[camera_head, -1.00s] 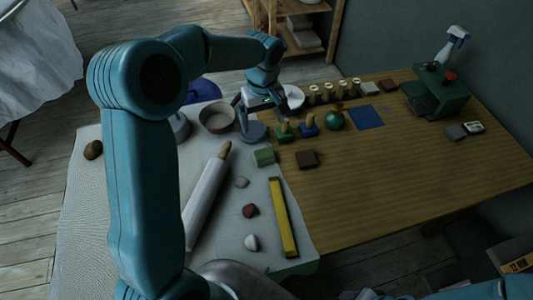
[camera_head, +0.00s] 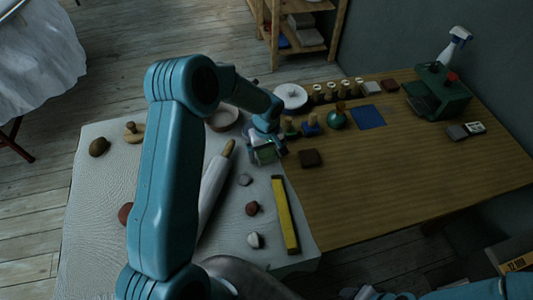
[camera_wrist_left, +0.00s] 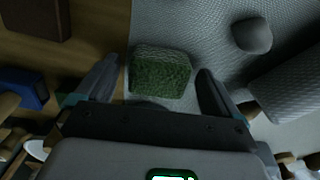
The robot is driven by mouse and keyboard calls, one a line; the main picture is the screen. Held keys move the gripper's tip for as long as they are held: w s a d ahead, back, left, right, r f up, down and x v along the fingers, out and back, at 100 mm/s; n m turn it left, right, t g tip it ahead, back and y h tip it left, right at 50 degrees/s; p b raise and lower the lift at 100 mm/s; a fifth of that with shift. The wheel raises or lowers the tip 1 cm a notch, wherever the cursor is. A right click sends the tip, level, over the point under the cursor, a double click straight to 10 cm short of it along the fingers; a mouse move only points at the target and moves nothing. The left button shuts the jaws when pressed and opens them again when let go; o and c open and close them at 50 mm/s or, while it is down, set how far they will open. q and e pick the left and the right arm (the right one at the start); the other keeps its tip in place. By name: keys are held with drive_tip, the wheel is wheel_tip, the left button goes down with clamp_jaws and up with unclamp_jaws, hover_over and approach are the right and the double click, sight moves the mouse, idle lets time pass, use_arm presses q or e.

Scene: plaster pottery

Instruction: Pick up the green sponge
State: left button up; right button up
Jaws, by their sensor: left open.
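The green sponge (camera_wrist_left: 160,76) is a rough block with a pale upper part. In the left wrist view it lies between the two fingers of my left gripper (camera_wrist_left: 156,84), with a gap on each side. In the head view my left gripper (camera_head: 265,152) is down at the sponge's place on the table and mostly covers it. The gripper is open and the fingers do not appear to touch the sponge. Only part of my right arm shows at the bottom right of the head view; its gripper is not seen.
A dark brown block (camera_head: 310,158) lies close to the right of the gripper. Stamps with wooden handles, one blue (camera_head: 310,128), stand just behind. A rolling pin (camera_head: 214,185), a grey stone (camera_head: 245,180) and a yellow bar (camera_head: 284,215) lie nearby. The right tabletop is largely clear.

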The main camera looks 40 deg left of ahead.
sight(267, 151)
use_arm(q)
drive_tip(key=shift+w+f, duration=0.1)
drive_tip(key=c, duration=1)
wheel_tip(267, 151, up, 20)
drive_tip(key=shift+r, duration=0.1)
drive_tip(key=shift+o, duration=0.2)
